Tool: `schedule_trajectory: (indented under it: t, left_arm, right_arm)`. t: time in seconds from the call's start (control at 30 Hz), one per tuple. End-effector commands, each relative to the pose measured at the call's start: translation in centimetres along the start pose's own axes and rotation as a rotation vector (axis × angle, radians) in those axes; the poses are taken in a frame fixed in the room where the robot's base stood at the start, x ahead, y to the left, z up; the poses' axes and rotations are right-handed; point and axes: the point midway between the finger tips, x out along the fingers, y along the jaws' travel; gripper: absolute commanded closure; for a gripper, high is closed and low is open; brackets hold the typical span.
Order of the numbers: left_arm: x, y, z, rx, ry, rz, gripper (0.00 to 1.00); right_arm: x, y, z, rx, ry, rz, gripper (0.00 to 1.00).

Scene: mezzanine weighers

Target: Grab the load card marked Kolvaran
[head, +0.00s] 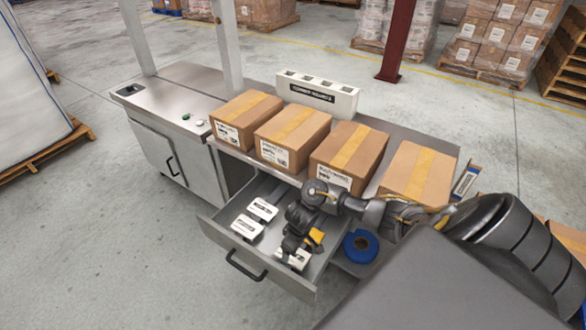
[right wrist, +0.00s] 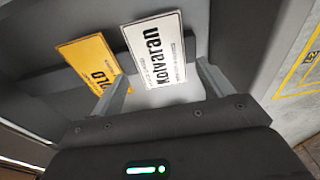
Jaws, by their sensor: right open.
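The white load card printed "Kolvaran" (right wrist: 158,48) stands in front of my right gripper (right wrist: 162,72) in the right wrist view. My right gripper is open, with one finger toward each side of the card's lower part; I cannot tell whether either touches it. In the head view my right gripper (head: 297,248) reaches down into the open drawer (head: 222,222), and a white card (head: 299,262) shows partly hidden at its tip. My left gripper is not in view.
A yellow card (right wrist: 88,62) ending in "OLD" stands left of the Kolvaran card. A blue roll (head: 361,245) sits right of the drawer. Several cartons (head: 291,133) line the bench above.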

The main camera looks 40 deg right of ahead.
Motion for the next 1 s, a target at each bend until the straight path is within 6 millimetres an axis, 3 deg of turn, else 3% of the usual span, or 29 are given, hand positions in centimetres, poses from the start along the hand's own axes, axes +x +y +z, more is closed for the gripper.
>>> schedule_trajectory:
  t: [0.03,0.2,0.47,0.73,1.0]
  left_arm:
    - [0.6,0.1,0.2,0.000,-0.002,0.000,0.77]
    - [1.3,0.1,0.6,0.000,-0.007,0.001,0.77]
    - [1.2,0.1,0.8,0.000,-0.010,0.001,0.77]
    - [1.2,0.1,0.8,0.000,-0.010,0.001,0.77]
    - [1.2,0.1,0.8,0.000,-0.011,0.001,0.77]
  right_arm:
    - [1.2,0.0,0.3,0.001,-0.003,-0.001,0.21]
    - [3.0,0.0,0.2,0.001,0.000,0.000,0.21]
    - [3.2,0.0,0.2,-0.001,0.001,0.000,0.21]
    - [3.2,0.0,0.2,-0.001,0.001,0.001,0.52]
    - [3.1,0.0,0.1,-0.001,0.001,0.001,0.54]
